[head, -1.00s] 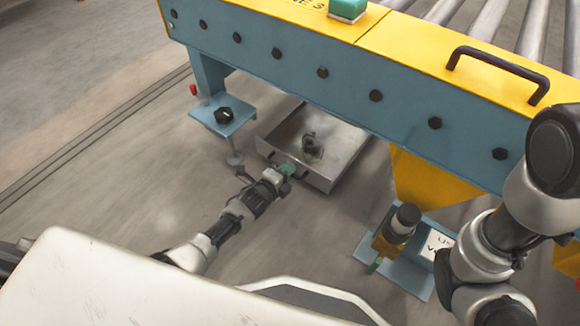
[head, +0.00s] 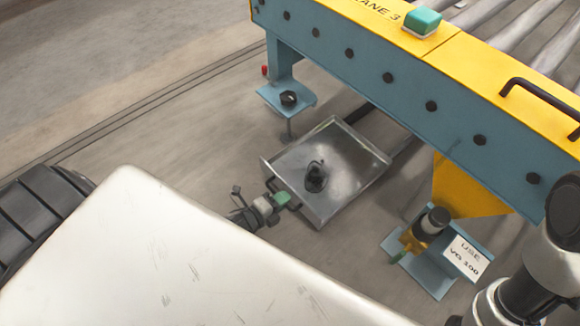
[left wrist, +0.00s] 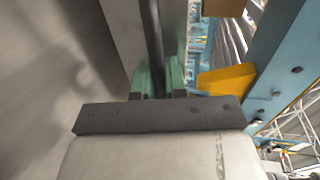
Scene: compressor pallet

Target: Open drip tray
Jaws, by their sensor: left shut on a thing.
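The drip tray (head: 350,160) is a shallow grey metal tray low near the floor, drawn well out from beneath the blue conveyor frame. A small dark object (head: 316,177) sits inside it. My left gripper (head: 284,198) is at the tray's near wall, shut on its dark handle. In the left wrist view the green fingertips (left wrist: 160,78) close on the dark handle bar (left wrist: 152,45) beside the tray's grey wall. My right arm shows at the right edge, but its gripper is out of view.
The blue and yellow conveyor (head: 400,95) with rollers stands behind. A yellow funnel (head: 465,190), a valve (head: 425,228) and a "USE VG 100" sign (head: 468,257) are at right. Open floor lies left.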

